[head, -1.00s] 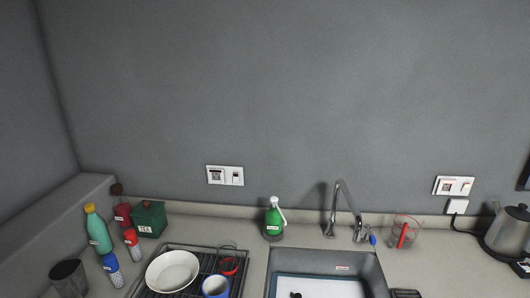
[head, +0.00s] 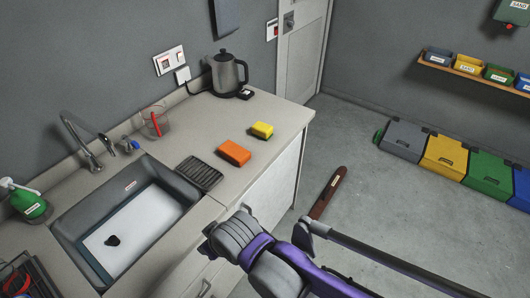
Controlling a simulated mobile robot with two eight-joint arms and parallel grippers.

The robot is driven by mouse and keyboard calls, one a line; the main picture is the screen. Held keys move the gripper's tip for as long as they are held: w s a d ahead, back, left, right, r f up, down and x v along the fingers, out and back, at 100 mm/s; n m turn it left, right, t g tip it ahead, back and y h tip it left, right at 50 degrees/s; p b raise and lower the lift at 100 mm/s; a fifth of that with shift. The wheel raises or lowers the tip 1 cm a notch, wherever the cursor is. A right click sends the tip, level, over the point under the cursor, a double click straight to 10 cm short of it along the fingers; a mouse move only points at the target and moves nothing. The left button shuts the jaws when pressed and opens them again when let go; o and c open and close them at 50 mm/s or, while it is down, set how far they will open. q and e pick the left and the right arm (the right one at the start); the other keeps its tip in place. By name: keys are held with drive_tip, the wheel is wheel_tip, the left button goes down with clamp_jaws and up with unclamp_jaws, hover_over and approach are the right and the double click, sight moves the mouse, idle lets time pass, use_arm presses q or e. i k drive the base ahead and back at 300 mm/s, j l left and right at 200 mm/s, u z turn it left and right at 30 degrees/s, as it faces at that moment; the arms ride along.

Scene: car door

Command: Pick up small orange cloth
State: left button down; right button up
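A small orange block-like item (head: 234,153), which looks like the folded orange cloth, lies on the counter right of the sink. A small yellow item with a green underside (head: 262,130) lies just behind it to the right. My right arm, grey and purple, reaches in from the lower right, in front of the counter. No gripper fingers can be made out on it. My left arm and gripper are not in view. Nothing touches the orange item.
A sink (head: 72,208) and dark ribbed rack (head: 199,173) lie left of the orange item. A kettle (head: 229,74) and a clear jug (head: 155,123) stand toward the wall. Coloured bins (head: 443,155) stand on the floor at right.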

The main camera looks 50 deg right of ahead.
sight(234, 152)
drive_tip(key=z, duration=1.4)
